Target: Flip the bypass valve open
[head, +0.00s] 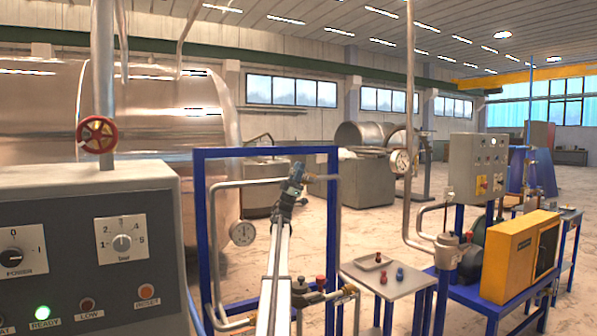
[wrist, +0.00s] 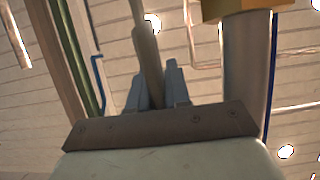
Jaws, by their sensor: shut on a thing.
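My gripper (wrist: 158,82) is shut on a slim grey-brown bar that looks like the bypass valve's lever (wrist: 146,45); the bar runs up from between the blue-grey fingers in the wrist view. A brass-coloured fitting (wrist: 235,8) sits on a thick grey pipe (wrist: 246,70) to the right of the fingers, apart from them. In the head view my gripper (head: 297,172) is raised inside the blue frame (head: 265,152). The lever is too small to make out there, and my arm covers part of the pipework below.
Pipework with a red-topped fitting (head: 320,280) runs low in the blue frame. A control panel (head: 85,240) fills the left front. A small table (head: 390,282) holds a tray and small red and blue items. A yellow unit (head: 520,258) stands at right.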

